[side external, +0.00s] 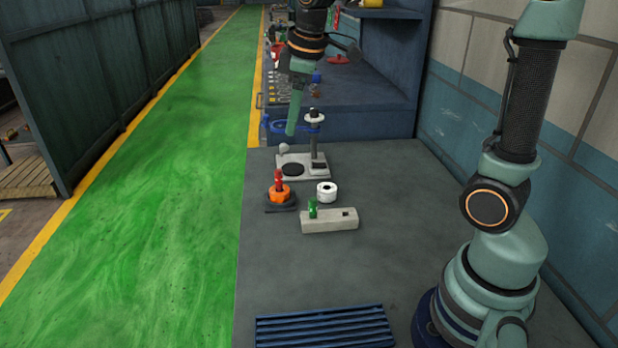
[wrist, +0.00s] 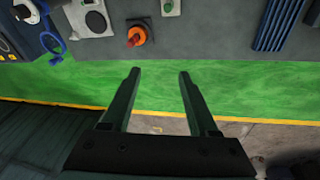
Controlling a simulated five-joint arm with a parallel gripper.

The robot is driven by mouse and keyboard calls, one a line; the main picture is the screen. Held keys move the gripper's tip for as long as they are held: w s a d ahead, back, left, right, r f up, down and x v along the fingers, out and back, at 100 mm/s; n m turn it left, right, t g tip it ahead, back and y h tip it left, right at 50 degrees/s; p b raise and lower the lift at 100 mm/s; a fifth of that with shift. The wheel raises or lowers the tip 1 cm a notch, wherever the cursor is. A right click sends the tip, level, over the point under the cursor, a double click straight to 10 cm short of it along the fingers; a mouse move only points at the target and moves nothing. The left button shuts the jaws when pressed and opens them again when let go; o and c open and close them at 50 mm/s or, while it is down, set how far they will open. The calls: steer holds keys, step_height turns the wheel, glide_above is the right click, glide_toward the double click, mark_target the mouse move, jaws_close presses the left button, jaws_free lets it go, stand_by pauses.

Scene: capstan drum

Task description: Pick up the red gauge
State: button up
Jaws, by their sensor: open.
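The red gauge (side external: 278,177) stands upright in an orange drum (side external: 280,195) on a dark base, left of centre on the grey table. In the wrist view the red gauge (wrist: 134,41) and the orange drum (wrist: 139,32) show near the top, beyond and left of the fingertips. My gripper (side external: 291,132) hangs clear of the table, up and behind the gauge in the side picture. In the wrist view my gripper (wrist: 160,72) is open and empty, with green floor between its fingers. The gauge's lower end is hidden in the drum.
A white ring (side external: 326,192) and a pale block (side external: 332,222) with a green peg (side external: 312,208) stand near the drum. A grey stand plate (side external: 318,173) with a post is behind. A blue slatted mat (side external: 325,328) lies in front; bare table separates it from the block.

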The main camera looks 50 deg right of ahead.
steer(key=w+d+f+n+g, duration=0.2)
steer(key=w+d+f+n, duration=0.15)
steer(key=w, duration=0.25)
steer(key=n+g, duration=0.1)
steer(key=n, duration=0.3)
glide_above(278, 170)
step_height(278, 170, down, 6)
step_height(278, 170, down, 12)
steer(key=shift+f, duration=0.15)
jaws_close()
